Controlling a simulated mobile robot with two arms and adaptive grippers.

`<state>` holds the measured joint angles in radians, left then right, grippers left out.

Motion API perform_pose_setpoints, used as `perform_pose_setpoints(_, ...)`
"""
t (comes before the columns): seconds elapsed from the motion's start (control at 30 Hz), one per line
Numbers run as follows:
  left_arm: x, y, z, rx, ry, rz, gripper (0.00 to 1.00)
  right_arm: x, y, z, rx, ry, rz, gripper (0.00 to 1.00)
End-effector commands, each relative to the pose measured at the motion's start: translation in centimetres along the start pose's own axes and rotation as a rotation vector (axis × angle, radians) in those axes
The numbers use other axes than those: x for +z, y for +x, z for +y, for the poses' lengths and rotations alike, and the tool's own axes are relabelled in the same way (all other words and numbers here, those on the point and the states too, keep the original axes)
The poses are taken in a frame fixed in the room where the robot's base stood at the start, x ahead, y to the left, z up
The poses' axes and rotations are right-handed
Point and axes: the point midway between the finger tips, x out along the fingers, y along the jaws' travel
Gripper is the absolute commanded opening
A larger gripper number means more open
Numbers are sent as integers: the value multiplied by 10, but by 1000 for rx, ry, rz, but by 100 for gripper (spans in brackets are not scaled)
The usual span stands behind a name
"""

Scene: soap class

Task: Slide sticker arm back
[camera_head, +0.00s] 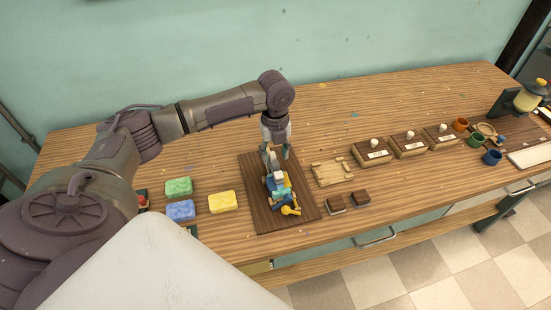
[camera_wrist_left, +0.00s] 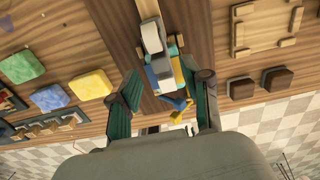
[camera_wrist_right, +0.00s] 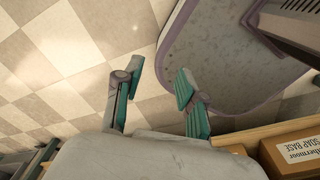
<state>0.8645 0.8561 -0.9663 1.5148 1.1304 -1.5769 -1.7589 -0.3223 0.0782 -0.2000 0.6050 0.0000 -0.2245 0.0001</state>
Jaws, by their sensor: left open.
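The sticker device (camera_head: 278,188) stands on a dark wooden board (camera_head: 258,217) in the middle of the bench. It has blue, yellow, white and grey parts, with a yellow piece (camera_head: 291,210) at its front. My left gripper (camera_head: 275,152) is above the device's back end, pointing down. In the left wrist view the device (camera_wrist_left: 158,52) shows beyond and between the open fingers of my left gripper (camera_wrist_left: 165,100); I cannot tell whether they touch it. My right gripper (camera_wrist_right: 155,88) is open and empty, above the tiled floor in the right wrist view.
Green (camera_head: 178,187), blue (camera_head: 181,210) and yellow (camera_head: 222,202) sponge-like blocks lie left of the board. A wooden frame (camera_head: 332,172) and two small dark blocks (camera_head: 348,202) lie right of it. Labelled boxes (camera_head: 408,146) and cups (camera_head: 492,157) stand farther right. The bench between is free.

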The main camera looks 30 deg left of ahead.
Motion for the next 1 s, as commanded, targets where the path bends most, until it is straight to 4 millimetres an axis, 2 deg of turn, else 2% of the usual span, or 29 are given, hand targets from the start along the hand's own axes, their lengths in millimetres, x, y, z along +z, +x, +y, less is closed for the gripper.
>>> perform_pose_setpoints(0.03, -1, 8, 1, 2, 0, 2, 48, -16, -3, 3, 3, 0, 25, 40)
perform_pose_setpoints(0.1, -1, 19, 0, 2, 0, 2, 48, -34, -5, 6, 7, -1, 53, 40)
perform_pose_setpoints(0.23, 0, 32, 0, 0, -1, 0, 48, -50, -7, 9, 11, -1, 77, 40)
perform_pose_setpoints(0.37, 0, 38, 0, 0, 0, 0, 48, -43, -7, 9, 11, -1, 65, 40)
perform_pose_setpoints(0.6, 0, 39, 0, -1, 0, -1, 48, -17, -7, 5, 6, -1, 26, 40)
perform_pose_setpoints(0.67, 0, 39, 0, 0, 0, -1, 41, -16, -7, 5, 5, -1, 24, 40)
perform_pose_setpoints(0.9, 0, 39, 0, 0, 0, -1, 1, -22, -6, 6, 7, -1, 33, 40)
perform_pose_setpoints(1.0, 0, 39, 0, 0, 0, -1, 0, -26, -7, 6, 7, -1, 41, 40)
